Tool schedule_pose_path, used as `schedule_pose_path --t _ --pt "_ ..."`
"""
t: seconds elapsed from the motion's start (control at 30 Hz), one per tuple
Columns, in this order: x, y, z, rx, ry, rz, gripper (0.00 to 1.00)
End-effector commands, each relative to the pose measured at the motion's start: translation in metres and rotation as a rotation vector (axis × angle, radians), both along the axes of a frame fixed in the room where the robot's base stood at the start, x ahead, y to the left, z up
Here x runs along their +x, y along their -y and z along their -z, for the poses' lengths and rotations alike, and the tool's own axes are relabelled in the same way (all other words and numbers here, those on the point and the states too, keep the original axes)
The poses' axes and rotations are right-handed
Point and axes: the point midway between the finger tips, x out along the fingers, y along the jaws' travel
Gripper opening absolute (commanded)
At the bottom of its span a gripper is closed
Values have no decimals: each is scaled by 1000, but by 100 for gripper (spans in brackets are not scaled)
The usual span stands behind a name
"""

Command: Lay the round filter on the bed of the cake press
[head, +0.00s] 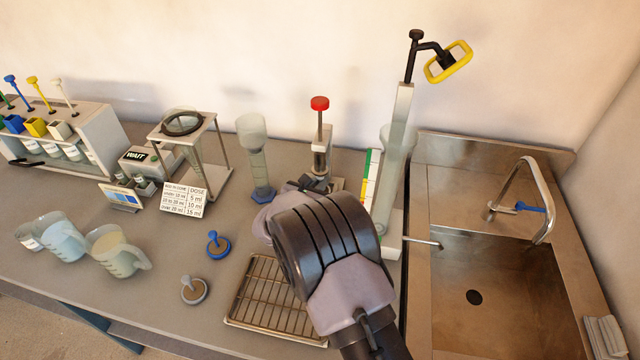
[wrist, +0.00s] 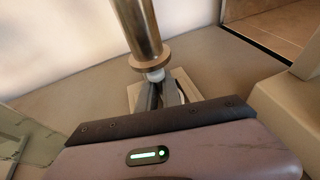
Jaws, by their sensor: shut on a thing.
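The cake press appears to be the metal stand with a red knob (head: 320,103), behind my gripper in the head view. Its polished cylinder (wrist: 137,25) and tan collar (wrist: 150,61) show in the wrist view, above a pale base plate (wrist: 183,85). My gripper (wrist: 158,90) reaches in at the press, with its fingertips just below the collar. The fingers are close together on a small white piece (wrist: 155,75), which seems to be the round filter. Its outline is mostly hidden, and I cannot tell whether it touches the bed. In the head view my own wrist hides the fingertips.
A wire rack tray (head: 250,308) lies in front, beside a blue-knobbed piece (head: 217,244) and a grey-knobbed piece (head: 194,290). A measuring cylinder (head: 260,165) stands left of the press. A tall column with a yellow handle (head: 448,62) and the sink (head: 500,290) are to the right.

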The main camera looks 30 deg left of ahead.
Motion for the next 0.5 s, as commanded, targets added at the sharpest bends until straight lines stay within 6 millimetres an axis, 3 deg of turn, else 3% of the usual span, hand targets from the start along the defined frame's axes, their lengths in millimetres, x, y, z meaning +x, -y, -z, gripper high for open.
schedule_pose_path --t 0.1,0.13,0.23,0.5 --pt "0 0 5 0 0 0 0" --pt "0 0 4 0 0 0 13" --pt "0 0 3 0 0 0 31" --pt "0 0 3 0 0 0 31"
